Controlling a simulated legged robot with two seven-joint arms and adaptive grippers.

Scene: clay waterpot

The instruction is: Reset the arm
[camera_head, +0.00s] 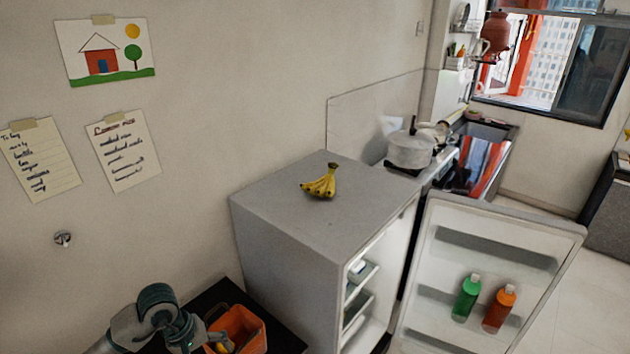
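My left arm shows at the lower left of the head view, bent, with a dark joint at its top. Its lower part ends close to the left side of an orange basket (243,329). My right arm and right gripper are out of view. A reddish clay pot (496,33) stands upright on a small ledge by the window at the upper right, far from my arm.
A grey fridge (290,225) stands in the middle with bananas (321,185) on top. Its open door (480,260) holds a green bottle (466,298) and an orange bottle (498,309). Behind are a lidded pot (410,150) and a sink (482,158). Floor at right is clear.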

